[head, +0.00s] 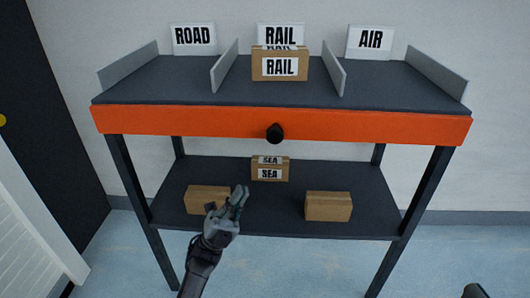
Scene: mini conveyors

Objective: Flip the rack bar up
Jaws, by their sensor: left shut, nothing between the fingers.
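The orange rack bar (345,128) runs across the front edge of the rack's upper shelf. It lies flat along that edge, and a black round knob (274,133) sticks out at its middle. My left gripper (238,196) is shut and empty. In the picture it is below and a little left of the knob, apart from the bar, and it overlaps the lower shelf and the right end of a box. A small dark part of mine shows at the bottom right edge; no right gripper fingers can be made out.
The upper shelf (180,82) has grey dividers and ROAD (194,39), RAIL (280,35) and AIR (370,42) signs. A RAIL box (279,67) stands in the middle lane. The lower shelf (330,175) holds a SEA box (269,173) and plain boxes left (200,199) and right (328,206).

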